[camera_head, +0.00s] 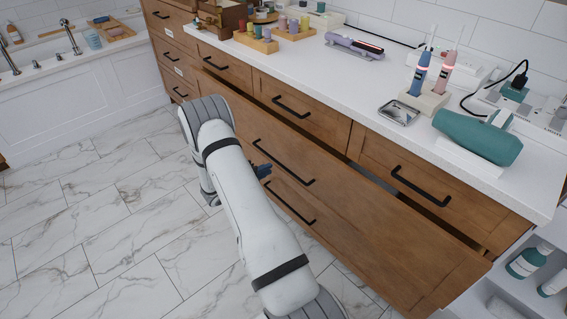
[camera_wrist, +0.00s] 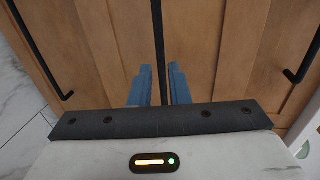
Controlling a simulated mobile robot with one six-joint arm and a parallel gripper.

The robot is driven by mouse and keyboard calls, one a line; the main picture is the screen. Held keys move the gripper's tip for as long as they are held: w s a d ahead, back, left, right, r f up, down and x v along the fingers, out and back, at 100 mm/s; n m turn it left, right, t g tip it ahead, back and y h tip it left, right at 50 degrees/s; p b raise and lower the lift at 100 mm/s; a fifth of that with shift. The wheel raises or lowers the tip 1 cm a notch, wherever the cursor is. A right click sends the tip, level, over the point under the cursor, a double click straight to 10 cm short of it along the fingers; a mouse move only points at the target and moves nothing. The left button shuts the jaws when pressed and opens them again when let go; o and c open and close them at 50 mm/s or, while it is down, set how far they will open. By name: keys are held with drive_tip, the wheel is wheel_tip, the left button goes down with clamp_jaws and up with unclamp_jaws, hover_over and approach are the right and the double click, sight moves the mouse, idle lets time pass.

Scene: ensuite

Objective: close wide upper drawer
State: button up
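The wide upper drawer (camera_head: 340,182) is a wooden front below the row of small drawers. It stands partly out, with a dark gap along its top edge. Its black bar handle (camera_head: 283,163) is on the front; a black bar that looks like this handle (camera_wrist: 158,45) runs up the middle of the wrist view. My gripper (camera_head: 262,170) is at the left part of the handle, partly hidden by my arm. In the wrist view its blue fingers (camera_wrist: 160,78) are apart, with the bar between them and a gap visible beside it.
A lower wide drawer with a black handle (camera_head: 290,204) is beneath. The white countertop (camera_head: 330,75) above holds a teal hair dryer (camera_head: 478,136), toothbrushes and bottles. An open shelf (camera_head: 520,285) stands at the right. The marble floor (camera_head: 110,220) at the left is clear.

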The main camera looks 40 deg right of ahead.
sight(280, 164)
drive_tip(key=b+x, duration=0.1)
drive_tip(key=x, duration=0.6)
drive_tip(key=shift+c, duration=0.3)
clamp_jaws()
